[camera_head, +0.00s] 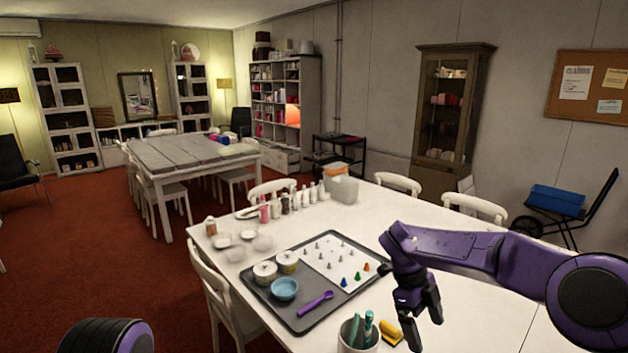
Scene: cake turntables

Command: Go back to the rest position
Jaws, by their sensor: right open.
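My right gripper (418,303) is open and empty. It points down over the white table (500,270), to the right of the grey tray (300,327). My right arm comes in from the right edge in purple and black. Only a dark, rounded purple part of my left arm shows at the bottom left; the left gripper is out of view.
The tray holds a blue bowl (285,289), two round tubs, a purple spoon (315,303) and a white sheet with small cones. A cup of pens (357,336) and a yellow item (391,333) stand near my gripper. Bottles line the far edge. Chairs surround the table.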

